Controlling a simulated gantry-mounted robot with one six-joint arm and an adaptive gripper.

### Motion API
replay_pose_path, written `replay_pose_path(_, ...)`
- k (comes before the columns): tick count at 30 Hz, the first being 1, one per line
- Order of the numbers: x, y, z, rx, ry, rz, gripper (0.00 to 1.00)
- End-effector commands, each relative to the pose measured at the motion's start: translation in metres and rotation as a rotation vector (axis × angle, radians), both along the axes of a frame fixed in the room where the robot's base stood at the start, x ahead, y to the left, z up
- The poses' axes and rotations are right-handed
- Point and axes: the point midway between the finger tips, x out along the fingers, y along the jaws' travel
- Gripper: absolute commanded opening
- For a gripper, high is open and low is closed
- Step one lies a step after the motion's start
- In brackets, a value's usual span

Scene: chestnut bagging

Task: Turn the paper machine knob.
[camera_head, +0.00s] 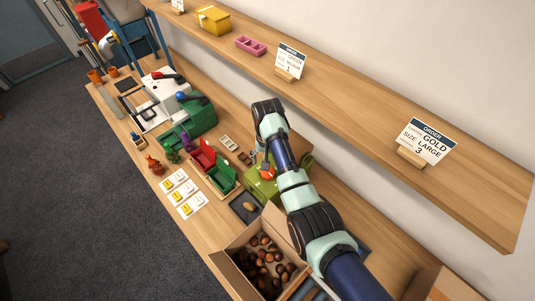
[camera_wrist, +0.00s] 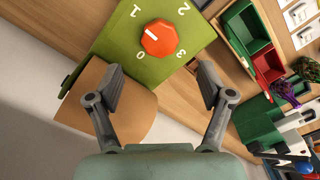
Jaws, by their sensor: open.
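The paper machine is a green box (camera_wrist: 125,38) with the numbers 0, 1, 2 and 3 printed on its face. Its knob (camera_wrist: 160,38) is orange-red with a white pointer mark, which points toward the 1. In the head view the green machine (camera_head: 262,188) stands on the bench, partly hidden by my arm, and the orange knob (camera_head: 267,172) shows beside the arm. My gripper (camera_wrist: 157,85) is open and empty in the wrist view. Its fingers are spread on either side below the knob, apart from it.
A cardboard box of chestnuts (camera_head: 235,245) stands at the front of the bench. Red and green bins (camera_head: 213,168) and a green machine (camera_head: 193,122) lie farther left. A wooden shelf (camera_head: 350,105) with order cards runs above the bench along the wall.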

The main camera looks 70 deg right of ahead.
Motion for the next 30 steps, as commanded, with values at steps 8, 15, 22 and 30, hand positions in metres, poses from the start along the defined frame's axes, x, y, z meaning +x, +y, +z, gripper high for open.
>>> replay_pose_path(8,0.000,0.000,0.038,-0.001,0.000,0.000,0.80)
replay_pose_path(15,0.000,0.000,0.039,0.001,0.000,0.000,0.80)
replay_pose_path(22,0.000,0.000,0.039,0.001,0.000,0.000,0.80)
replay_pose_path(30,0.009,0.008,0.038,-0.016,-0.015,0.027,0.80)
